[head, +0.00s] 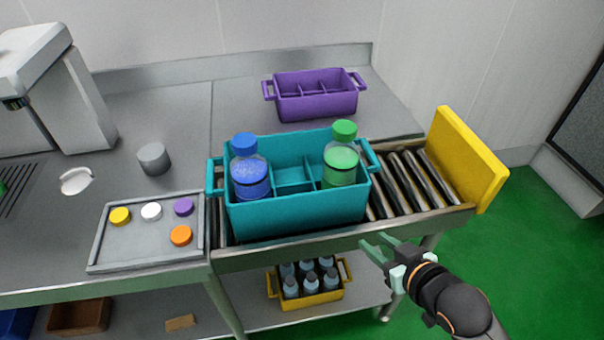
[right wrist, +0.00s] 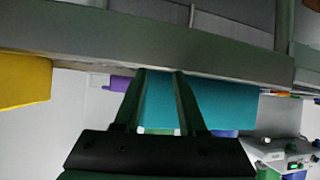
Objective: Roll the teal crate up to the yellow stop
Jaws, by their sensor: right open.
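The teal crate (head: 296,214) stands upright on the roller track (head: 411,181), towards its left end. It holds a blue-capped bottle (head: 250,178) in its left part and a green-capped bottle (head: 341,163) in its right part. The yellow stop (head: 467,160) is an upright panel at the track's right end, with bare rollers between it and the crate. My right gripper (head: 372,246) is open and empty in front of the track's front rail, near the crate's right side and apart from it. The right wrist view shows the crate (right wrist: 225,106) beyond the fingers. My left gripper is not in view.
A purple crate (head: 317,104) stands on the counter behind the track. A grey tray (head: 100,253) with several coloured caps lies left of the teal crate. A yellow crate (head: 312,301) of bottles sits on the lower shelf. Green floor is free at the right.

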